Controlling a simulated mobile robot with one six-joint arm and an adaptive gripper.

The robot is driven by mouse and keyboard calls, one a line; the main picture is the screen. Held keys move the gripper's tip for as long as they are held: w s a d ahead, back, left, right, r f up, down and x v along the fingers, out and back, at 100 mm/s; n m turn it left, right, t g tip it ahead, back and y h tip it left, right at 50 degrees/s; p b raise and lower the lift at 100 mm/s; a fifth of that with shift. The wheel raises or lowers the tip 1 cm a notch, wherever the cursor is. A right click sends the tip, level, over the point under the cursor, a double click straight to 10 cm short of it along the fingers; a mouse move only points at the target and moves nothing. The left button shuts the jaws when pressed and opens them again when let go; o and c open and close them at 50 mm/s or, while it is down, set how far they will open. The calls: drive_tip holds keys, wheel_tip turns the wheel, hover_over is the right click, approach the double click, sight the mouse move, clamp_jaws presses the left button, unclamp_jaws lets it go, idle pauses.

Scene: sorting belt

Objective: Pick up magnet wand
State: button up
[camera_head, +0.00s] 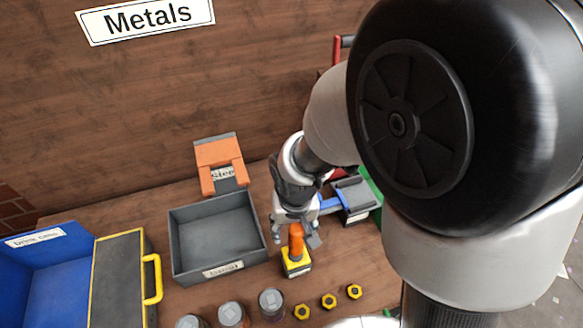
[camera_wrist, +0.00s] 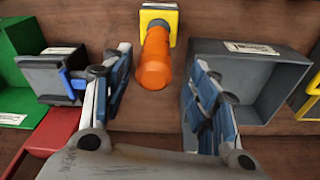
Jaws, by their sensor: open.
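The magnet wand has an orange handle (camera_head: 295,247) and a square yellow base (camera_head: 296,262), and stands on the wooden table. In the wrist view its orange handle (camera_wrist: 155,65) points toward the camera, with the yellow base behind it at the top. My gripper (camera_head: 296,230) is over the wand with its fingers open, one on each side of the handle. In the wrist view my gripper (camera_wrist: 162,58) shows a gap between each finger and the handle. The gripper holds nothing.
A grey bin (camera_head: 188,260) stands left of the wand, an orange holder (camera_head: 218,152) behind it. Several cans (camera_head: 231,313) and yellow nuts (camera_head: 329,301) lie in front. A blue-handled grey box (camera_head: 355,195) is at right. A yellow-edged box (camera_head: 122,265) and blue bin (camera_head: 40,290) are far left.

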sight(296, 246)
drive_tip(key=f, duration=0.2)
drive_tip(key=f+b, duration=0.2)
drive_tip(key=f, duration=0.1)
drive_tip(key=shift+w+d+f, duration=0.3)
drive_tip(key=shift+w, duration=0.05)
drive_tip(key=shift+r, duration=0.1)
drive_tip(key=c, duration=1.3)
